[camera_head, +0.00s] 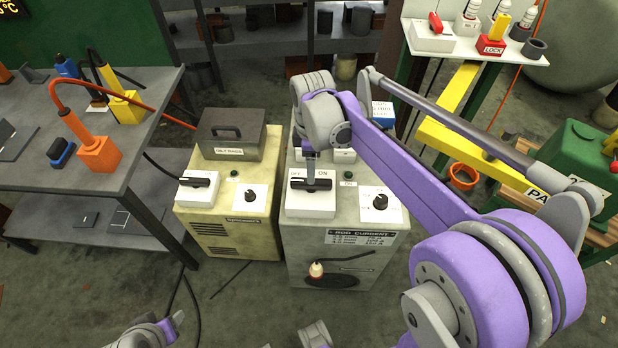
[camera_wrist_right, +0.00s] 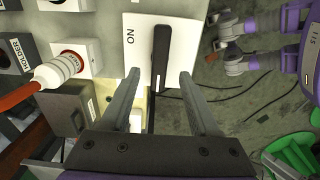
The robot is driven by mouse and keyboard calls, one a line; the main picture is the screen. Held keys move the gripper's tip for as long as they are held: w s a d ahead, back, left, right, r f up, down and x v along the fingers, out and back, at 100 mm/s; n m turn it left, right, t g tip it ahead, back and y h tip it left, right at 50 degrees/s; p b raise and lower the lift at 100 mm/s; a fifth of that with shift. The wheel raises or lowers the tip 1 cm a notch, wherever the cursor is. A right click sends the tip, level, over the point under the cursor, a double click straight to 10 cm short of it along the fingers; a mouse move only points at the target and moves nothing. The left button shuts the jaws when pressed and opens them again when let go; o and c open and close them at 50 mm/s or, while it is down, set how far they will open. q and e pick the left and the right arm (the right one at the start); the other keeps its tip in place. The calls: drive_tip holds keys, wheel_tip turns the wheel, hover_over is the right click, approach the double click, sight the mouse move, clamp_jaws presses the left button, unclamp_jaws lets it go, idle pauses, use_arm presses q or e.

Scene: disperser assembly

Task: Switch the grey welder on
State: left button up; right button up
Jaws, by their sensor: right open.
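The grey welder (camera_head: 330,262) stands on the floor in the middle of the head view. Its top front carries a white switch plate (camera_head: 311,205) marked OFF and ON, with a black lever lying sideways across it. A dark green lamp (camera_head: 348,176) sits beside the plate. My right gripper (camera_head: 311,176) is at the lever, coming down from above. In the right wrist view the black lever (camera_wrist_right: 161,58) lies ahead of and between the two open fingers (camera_wrist_right: 160,85), near the ON mark. Contact is unclear. Parts of my left arm show at the bottom edge; its jaws are unclear.
A beige welder (camera_head: 228,225) with a similar switch stands close on the left. A green machine (camera_head: 585,150) stands at the right. A cable with a white plug (camera_wrist_right: 55,70) is close to the right gripper.

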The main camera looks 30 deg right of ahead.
wheel_tip(320, 180, down, 6)
drive_tip(key=shift+r, duration=0.25)
clamp_jaws()
idle(0.3)
